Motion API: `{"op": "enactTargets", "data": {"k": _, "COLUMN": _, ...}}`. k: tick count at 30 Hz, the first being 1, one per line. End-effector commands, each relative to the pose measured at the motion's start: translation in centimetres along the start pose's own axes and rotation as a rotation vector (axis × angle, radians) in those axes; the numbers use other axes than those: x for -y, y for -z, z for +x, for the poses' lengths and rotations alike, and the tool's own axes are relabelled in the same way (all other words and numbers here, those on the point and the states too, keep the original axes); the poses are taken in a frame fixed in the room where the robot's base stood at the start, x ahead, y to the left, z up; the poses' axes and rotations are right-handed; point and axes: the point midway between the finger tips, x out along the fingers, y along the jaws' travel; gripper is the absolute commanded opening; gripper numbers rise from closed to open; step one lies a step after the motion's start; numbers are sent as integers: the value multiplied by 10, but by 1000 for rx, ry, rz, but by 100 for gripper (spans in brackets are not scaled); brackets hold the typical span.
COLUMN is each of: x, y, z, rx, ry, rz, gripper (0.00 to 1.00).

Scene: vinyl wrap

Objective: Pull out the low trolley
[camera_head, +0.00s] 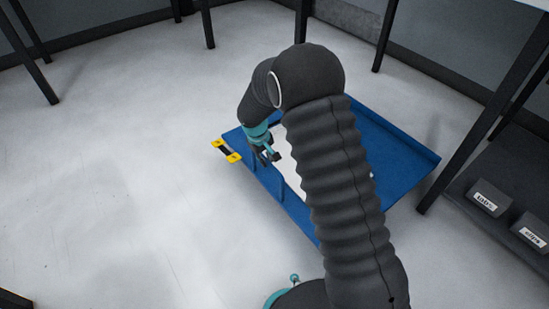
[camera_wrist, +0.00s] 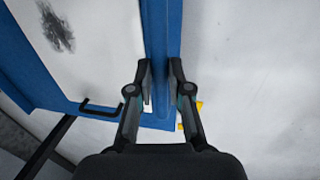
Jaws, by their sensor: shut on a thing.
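The low trolley (camera_head: 405,158) is a blue flat tray with low raised edges, standing on the floor, with a white sheet or panel on it. My arm hides much of its middle. My gripper (camera_head: 268,154) is at the trolley's left side. In the wrist view my gripper (camera_wrist: 160,76) has its two fingers on either side of the trolley's blue edge (camera_wrist: 161,30) and is shut on it. The white surface (camera_wrist: 85,45) with a dark smudge lies left of that edge, and a black handle (camera_wrist: 101,107) shows near the corner.
A black bar with yellow ends (camera_head: 227,150) sits at the trolley's left corner. Dark table legs (camera_head: 480,125) stand at the right and back. Labelled dark boxes (camera_head: 488,198) lie on a low shelf at right. The pale floor (camera_head: 110,170) at left is clear.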

Motion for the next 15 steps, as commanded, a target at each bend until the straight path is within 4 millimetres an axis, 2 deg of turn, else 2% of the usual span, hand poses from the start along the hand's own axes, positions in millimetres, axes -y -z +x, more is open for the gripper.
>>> {"op": "enactTargets", "data": {"k": 14, "x": 8, "y": 0, "z": -1, "rx": 8, "ry": 1, "rz": -6, "gripper": 0}}
{"op": "enactTargets", "data": {"k": 15, "x": 8, "y": 0, "z": -1, "rx": 8, "ry": 1, "rz": -6, "gripper": 26}}
